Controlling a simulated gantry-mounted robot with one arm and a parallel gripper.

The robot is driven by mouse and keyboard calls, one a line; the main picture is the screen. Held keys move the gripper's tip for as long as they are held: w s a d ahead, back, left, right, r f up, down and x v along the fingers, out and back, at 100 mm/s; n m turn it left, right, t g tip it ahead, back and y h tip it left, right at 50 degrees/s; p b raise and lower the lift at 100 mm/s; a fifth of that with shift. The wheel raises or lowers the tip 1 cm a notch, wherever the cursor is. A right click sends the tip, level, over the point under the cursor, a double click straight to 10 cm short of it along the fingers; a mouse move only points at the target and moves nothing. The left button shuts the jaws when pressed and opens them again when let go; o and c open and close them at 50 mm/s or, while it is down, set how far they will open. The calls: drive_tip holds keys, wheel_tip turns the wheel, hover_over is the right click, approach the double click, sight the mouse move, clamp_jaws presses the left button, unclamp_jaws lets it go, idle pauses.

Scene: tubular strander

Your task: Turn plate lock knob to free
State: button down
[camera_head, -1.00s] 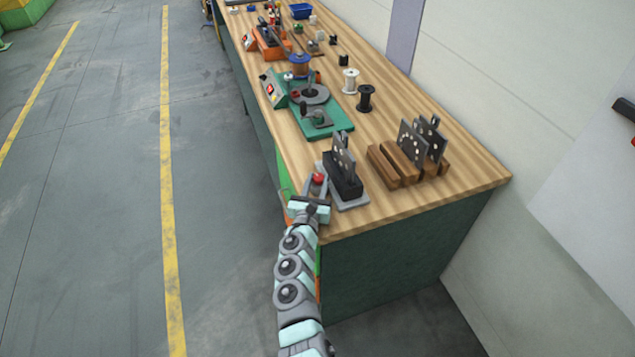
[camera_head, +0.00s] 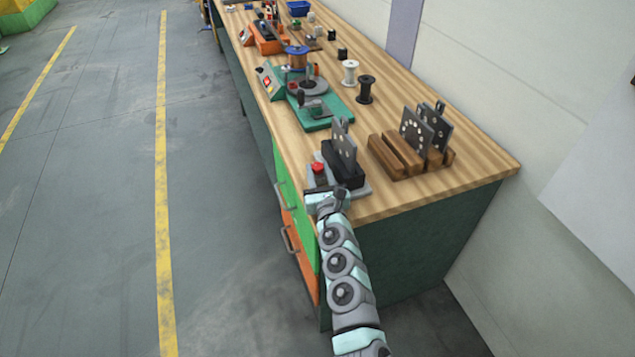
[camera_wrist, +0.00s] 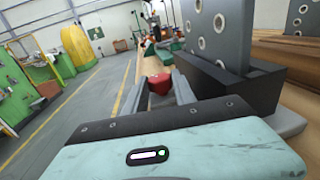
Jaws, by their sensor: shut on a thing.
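The red lock knob (camera_head: 318,168) stands at the left side of a grey base plate (camera_head: 362,190) near the front end of the bench. My gripper (camera_head: 320,180) reaches it from the near side and is shut on it. In the wrist view the knob (camera_wrist: 160,84) sits between the two grey fingers (camera_wrist: 161,92). A grey plate with holes (camera_head: 344,150) stands upright in a black block (camera_head: 345,172) just right of the knob. The plate (camera_wrist: 222,32) also rises close on the right in the wrist view. The knob's pointer or marking cannot be made out.
A wooden rack (camera_head: 398,158) with upright holed plates stands to the right. A green-based machine (camera_head: 325,110) and black and white spools (camera_head: 365,90) are farther back. Drawers with handles (camera_head: 287,240) lie below the bench's left edge; open floor is at left.

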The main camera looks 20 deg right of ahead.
drive_tip(key=shift+d+f+n+y+b, duration=0.15)
drive_tip(key=shift+f+n+y+b, duration=0.25)
drive_tip(key=shift+y+b, duration=0.55)
drive_tip(key=shift+r+n+b, duration=0.25)
drive_tip(key=shift+n+b, duration=0.05)
drive_tip(key=shift+b, duration=0.8)
drive_tip(key=shift+r+y, duration=0.1)
drive_tip(key=shift+y, duration=0.25)
drive_tip(key=c, duration=1)
unclamp_jaws()
drive_tip(key=shift+c, duration=0.2)
